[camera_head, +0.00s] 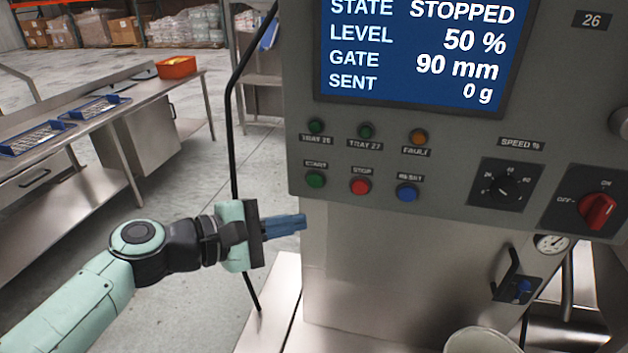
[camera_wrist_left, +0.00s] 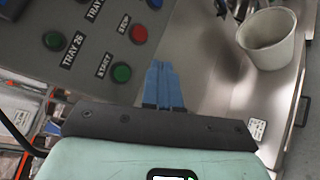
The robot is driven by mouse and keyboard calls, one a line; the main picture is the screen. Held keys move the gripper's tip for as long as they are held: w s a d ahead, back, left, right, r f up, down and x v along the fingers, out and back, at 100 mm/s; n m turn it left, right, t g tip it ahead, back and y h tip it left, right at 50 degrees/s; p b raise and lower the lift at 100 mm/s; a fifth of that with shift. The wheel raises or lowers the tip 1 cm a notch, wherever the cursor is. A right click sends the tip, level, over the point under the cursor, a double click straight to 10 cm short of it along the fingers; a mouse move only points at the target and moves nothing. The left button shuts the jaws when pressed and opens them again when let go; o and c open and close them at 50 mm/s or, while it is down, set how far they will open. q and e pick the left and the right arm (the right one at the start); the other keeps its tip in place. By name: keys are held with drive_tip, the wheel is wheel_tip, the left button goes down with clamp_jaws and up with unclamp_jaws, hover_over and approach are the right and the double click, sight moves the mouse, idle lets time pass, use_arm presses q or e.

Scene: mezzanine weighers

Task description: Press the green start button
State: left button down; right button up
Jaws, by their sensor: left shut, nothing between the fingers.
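The green start button (camera_head: 315,180) sits at the lower left of the grey control panel (camera_head: 450,150), under its START label. In the left wrist view the start button (camera_wrist_left: 121,73) shows just left of my blue fingers. My left gripper (camera_head: 304,224) is shut and empty. In the head view its fingertips appear a little below the start button, by the panel's lower edge; they do not cover the button. The screen (camera_head: 420,55) reads STOPPED. My right gripper is not in view.
The red stop button (camera_head: 361,186) and blue reset button (camera_head: 407,192) are right of start. Indicator lamps are above. A speed dial (camera_head: 503,187) and red switch (camera_head: 598,211) are farther right. A pale bucket (camera_head: 482,341) stands below. A steel table (camera_head: 150,92) is at left.

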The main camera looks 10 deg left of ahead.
sight(315, 181)
use_arm(q)
drive_tip(key=w+p, duration=0.3)
drive_tip(key=w, duration=0.5)
drive_tip(key=shift+w+d, duration=0.1)
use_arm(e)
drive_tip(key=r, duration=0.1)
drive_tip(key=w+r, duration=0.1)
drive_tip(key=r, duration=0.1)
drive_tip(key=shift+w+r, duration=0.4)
use_arm(q)
drive_tip(key=shift+w, duration=0.1)
idle(1.1)
drive_tip(key=shift+w, duration=0.35)
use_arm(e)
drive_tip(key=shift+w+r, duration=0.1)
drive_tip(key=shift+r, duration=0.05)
